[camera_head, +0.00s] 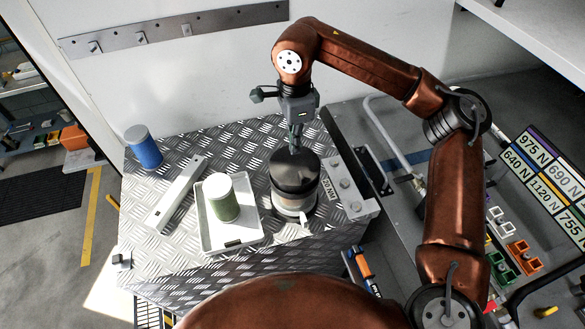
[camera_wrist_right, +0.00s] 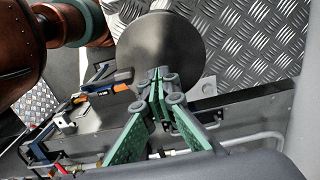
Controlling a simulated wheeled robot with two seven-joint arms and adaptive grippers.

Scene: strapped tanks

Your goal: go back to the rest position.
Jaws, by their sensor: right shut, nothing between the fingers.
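My right gripper (camera_head: 294,140) is shut and empty. In the head view it points down just above or behind the dark top of a strapped tank (camera_head: 296,178); I cannot tell whether it touches. In the right wrist view the closed green fingers (camera_wrist_right: 158,78) show in front of the tank's round dark top (camera_wrist_right: 150,50). A green can with a white top (camera_head: 223,200) stands upright in a white tray (camera_head: 246,236) left of the tank. A blue can (camera_head: 144,150) stands at the far left of the checker-plate top. My left gripper is not in view.
The checker-plate bench (camera_head: 165,262) carries a flat metal bar (camera_head: 176,192) between the blue can and the tray. A plate with bolts (camera_head: 346,182) runs along its right side. A rail with hooks (camera_head: 180,30) is on the wall behind. Force labels (camera_head: 545,180) and coloured blocks (camera_head: 520,255) lie right.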

